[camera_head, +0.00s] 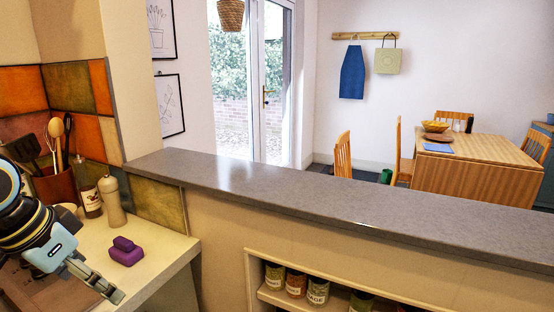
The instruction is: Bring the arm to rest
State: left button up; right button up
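My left arm comes in from the left edge, and its gripper (117,296) points down and to the right over the counter (165,258). Its fingers show as one narrow strip, so I cannot tell whether they are apart or together. I see nothing held between them. A purple object (126,251) lies on the counter just above and right of the fingers in the picture, apart from them. My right gripper is not in view.
A pepper mill (111,202), a dark bottle (88,194) and a utensil pot (55,188) stand at the counter's back. A grey ledge (330,198) runs rightward, clear on top. Jars (296,283) sit on a shelf below it. A dining table (478,165) stands beyond.

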pick_arm(q)
jog(key=s+d+f+n+y, duration=0.1)
jog(key=s+d+f+n, duration=0.1)
jog(key=s, duration=0.8)
jog(key=s+d+f+n+y, duration=0.1)
jog(key=s+d+f, duration=0.15)
jog(key=s, duration=0.75)
jog(key=s+a+f+g+b, duration=0.15)
jog(key=f+b, duration=0.25)
jog(key=f, duration=1.4)
jog(key=s+a+f+g+b, duration=0.1)
jog(key=a+f+b, duration=0.15)
jog(key=f, duration=1.45)
jog(key=s+f+n+b, duration=0.1)
jog(key=s+f+b, duration=0.4)
jog(key=s+f, duration=1.2)
notch_tip(320, 180, down, 3)
jog(key=shift+s+a+r+g+b, duration=0.1)
jog(key=shift+s+a+g+b, duration=0.1)
jog(key=shift+g+b, duration=0.15)
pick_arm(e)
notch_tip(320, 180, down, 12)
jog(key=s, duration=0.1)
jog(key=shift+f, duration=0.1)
